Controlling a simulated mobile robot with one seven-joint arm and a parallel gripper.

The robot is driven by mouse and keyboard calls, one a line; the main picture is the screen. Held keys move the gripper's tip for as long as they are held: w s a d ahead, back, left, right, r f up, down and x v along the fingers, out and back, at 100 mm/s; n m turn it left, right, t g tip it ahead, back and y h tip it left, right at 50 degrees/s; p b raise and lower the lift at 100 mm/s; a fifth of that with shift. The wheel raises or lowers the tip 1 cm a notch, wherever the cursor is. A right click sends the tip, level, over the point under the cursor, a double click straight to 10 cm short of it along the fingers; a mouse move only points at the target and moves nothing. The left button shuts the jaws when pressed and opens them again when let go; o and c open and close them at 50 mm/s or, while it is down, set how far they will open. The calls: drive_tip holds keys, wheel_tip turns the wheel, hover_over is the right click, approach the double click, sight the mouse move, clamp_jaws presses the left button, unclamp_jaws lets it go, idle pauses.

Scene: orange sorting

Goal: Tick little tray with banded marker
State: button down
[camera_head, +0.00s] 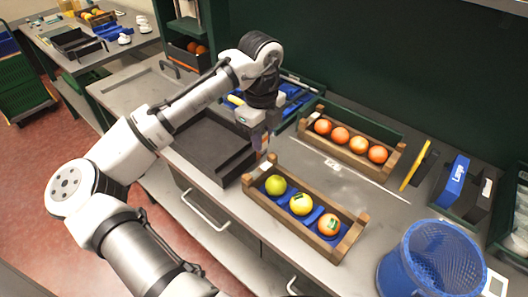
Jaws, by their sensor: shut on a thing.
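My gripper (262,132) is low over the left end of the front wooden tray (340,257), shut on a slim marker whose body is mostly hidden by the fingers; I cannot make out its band. The front tray holds a green, a yellow and an orange fruit on a blue liner, with dark green marks on the yellow and orange ones. A small white label shows at its left end. The back wooden tray (345,155) holds several orange fruits. I cannot tell from the labels which tray is the little one, or whether the marker touches anything.
A dark empty bin (207,145) lies left of my gripper. A blue mesh basket (432,262) stands at the front right. A blue "Large" box (453,180) and a yellow-edged dark piece (414,167) stand at the right.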

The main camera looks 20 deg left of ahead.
drive_tip(key=shift+f, duration=0.1)
drive_tip(key=shift+w+d+f+b, duration=0.1)
drive_tip(key=shift+w+f+b, duration=0.15)
drive_tip(key=shift+f+b, duration=0.9)
drive_tip(key=shift+w+f+b, duration=0.2)
drive_tip(key=shift+f+b, duration=0.2)
drive_tip(key=shift+f, duration=1.4)
drive_tip(key=shift+f, duration=0.6)
drive_tip(key=shift+w+d, duration=0.35)
drive_tip(key=shift+w, duration=0.4)
drive_tip(key=shift+s+a+r, duration=0.15)
drive_tip(key=shift+s+a, duration=0.15)
drive_tip(key=shift+s, duration=0.25)
idle(0.7)
drive_tip(key=shift+r+p, duration=1.7)
drive_tip(key=shift+r, duration=1.8)
